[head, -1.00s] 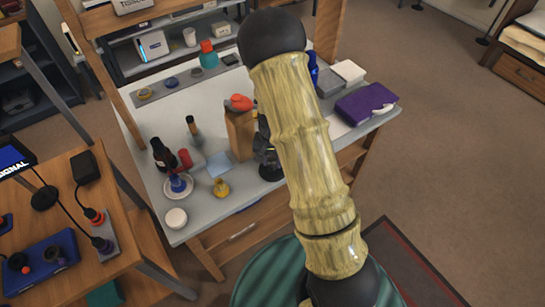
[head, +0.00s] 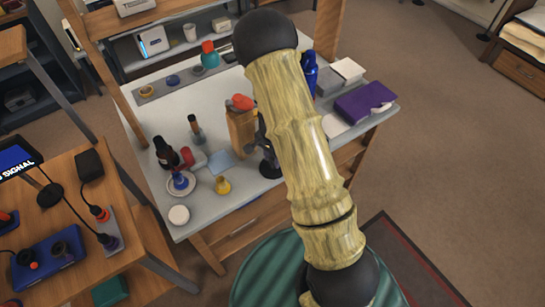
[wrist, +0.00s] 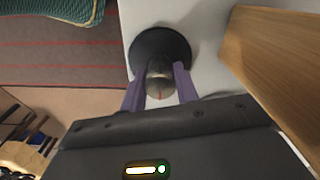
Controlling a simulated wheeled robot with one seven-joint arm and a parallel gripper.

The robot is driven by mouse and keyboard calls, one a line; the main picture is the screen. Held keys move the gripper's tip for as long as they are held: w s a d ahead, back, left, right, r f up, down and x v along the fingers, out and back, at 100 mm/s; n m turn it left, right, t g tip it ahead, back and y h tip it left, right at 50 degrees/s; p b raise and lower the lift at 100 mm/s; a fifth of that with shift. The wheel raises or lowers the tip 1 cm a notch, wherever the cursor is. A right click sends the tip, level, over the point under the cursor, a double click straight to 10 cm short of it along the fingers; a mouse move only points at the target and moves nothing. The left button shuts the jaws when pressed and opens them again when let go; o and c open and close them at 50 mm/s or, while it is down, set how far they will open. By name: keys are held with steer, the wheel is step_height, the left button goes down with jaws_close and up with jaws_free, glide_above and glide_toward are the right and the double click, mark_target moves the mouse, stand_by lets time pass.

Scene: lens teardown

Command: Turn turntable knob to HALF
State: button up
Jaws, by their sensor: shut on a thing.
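In the wrist view the two purple fingers of my gripper (wrist: 160,88) are closed on a small greyish knob (wrist: 160,78) with a thin red mark on its face. Behind the knob is a dark round turntable base (wrist: 150,45). I cannot read any HALF label or scale in this view. In the head view my bamboo-patterned arm covers much of the area, and a dark upright device (head: 268,160) shows at its left side near the table's front edge. The fingers and knob cannot be made out there.
A wooden block (wrist: 275,60) stands close on the right in the wrist view; a wooden holder (head: 241,133) shows in the head view. A side desk with controls stands left.

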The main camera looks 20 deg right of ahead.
steer(key=shift+w+d+r, duration=0.1)
steer(key=shift+w, duration=0.05)
steer(key=o, duration=1)
steer(key=shift+c, duration=0.2)
step_height(320, 180, up, 17)
steer(key=shift+r, duration=0.15)
